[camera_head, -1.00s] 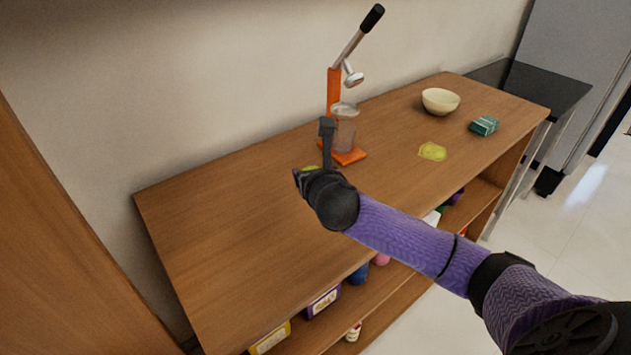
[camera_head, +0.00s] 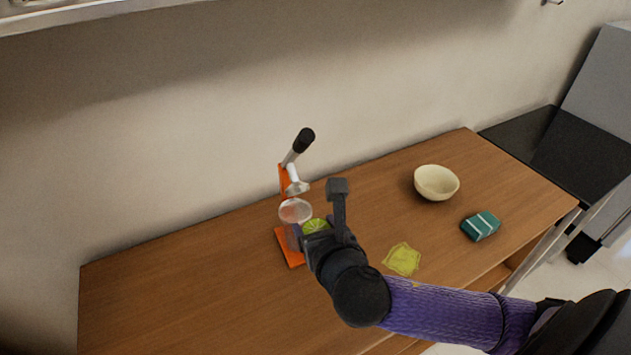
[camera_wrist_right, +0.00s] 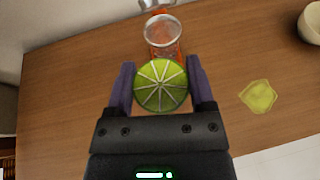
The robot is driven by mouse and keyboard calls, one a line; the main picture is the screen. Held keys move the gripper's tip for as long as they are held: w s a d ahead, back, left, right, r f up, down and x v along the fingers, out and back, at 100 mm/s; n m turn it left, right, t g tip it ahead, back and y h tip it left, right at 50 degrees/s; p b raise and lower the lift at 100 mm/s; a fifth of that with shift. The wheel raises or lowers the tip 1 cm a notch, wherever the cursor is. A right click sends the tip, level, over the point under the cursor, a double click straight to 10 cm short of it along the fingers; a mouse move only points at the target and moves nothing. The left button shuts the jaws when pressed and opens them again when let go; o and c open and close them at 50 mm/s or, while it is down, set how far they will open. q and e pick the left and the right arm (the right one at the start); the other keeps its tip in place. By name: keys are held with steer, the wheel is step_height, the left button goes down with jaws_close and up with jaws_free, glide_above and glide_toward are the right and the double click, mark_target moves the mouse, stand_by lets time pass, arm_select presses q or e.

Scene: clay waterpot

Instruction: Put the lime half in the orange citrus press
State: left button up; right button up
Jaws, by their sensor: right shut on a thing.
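The green lime half (camera_head: 315,226) is between the fingers of my right gripper (camera_head: 318,238), cut face with pale segments showing. In the right wrist view the lime half (camera_wrist_right: 160,85) sits between both fingertips of my right gripper (camera_wrist_right: 161,88), which is shut on it. The orange citrus press (camera_head: 291,249) stands just left of the gripper in the head view, with a clear cup and a raised black-handled lever. In the right wrist view the press (camera_wrist_right: 162,38) is just beyond the lime half. The gripper partly hides the press base. My left gripper is not in view.
A cream bowl (camera_head: 436,184) and a teal box-like item (camera_head: 480,226) stand on the right of the wooden table (camera_head: 190,290). A flat yellow-green cloth-like piece (camera_head: 402,259) lies right of my right gripper. The table's left part is clear.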

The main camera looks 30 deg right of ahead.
steer(key=b, duration=0.4)
glide_toward(291, 196)
steer(key=w, duration=0.2)
steer(key=shift+w+d+f, duration=0.2)
steer(key=shift+d, duration=0.1)
steer(key=b+x, duration=0.1)
steer(key=x, duration=0.1)
steer(key=f+b+x, duration=0.1)
steer(key=x, duration=0.1)
steer(key=shift+a, duration=0.1)
steer(key=shift+s+r, duration=0.1)
steer(key=shift+r, duration=0.05)
steer(key=o, duration=1.2)
steer(key=shift+c, duration=0.2)
